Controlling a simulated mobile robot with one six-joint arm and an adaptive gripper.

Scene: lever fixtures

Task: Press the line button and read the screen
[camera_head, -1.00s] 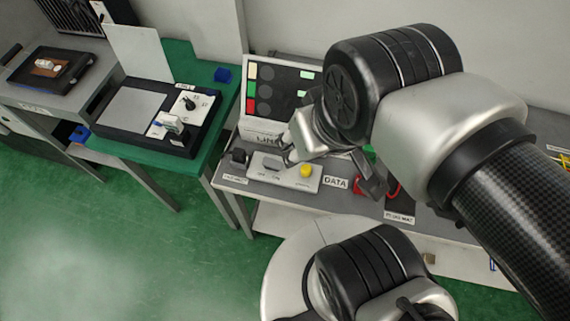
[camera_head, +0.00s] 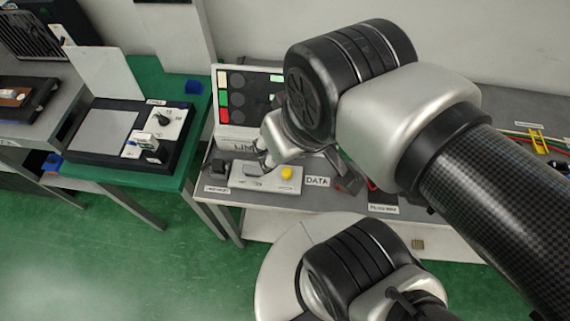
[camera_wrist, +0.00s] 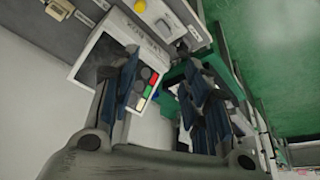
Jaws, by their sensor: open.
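The panel marked LINE (camera_head: 222,132) stands upright at the back of the grey table, with a dark screen and coloured squares down its left side. A white control box (camera_head: 258,182) with a yellow button (camera_head: 287,173) lies in front of it. The LINE panel (camera_wrist: 98,48) lies behind the left finger, and the yellow button (camera_wrist: 139,7) is at the top edge.
A DATA label (camera_head: 317,182) is right of the box, and a black block (camera_head: 218,165) is at its left. A green table (camera_head: 178,182) with a black fixture stands to the left. Coloured wires and a yellow piece (camera_head: 537,142) lie at the far right.

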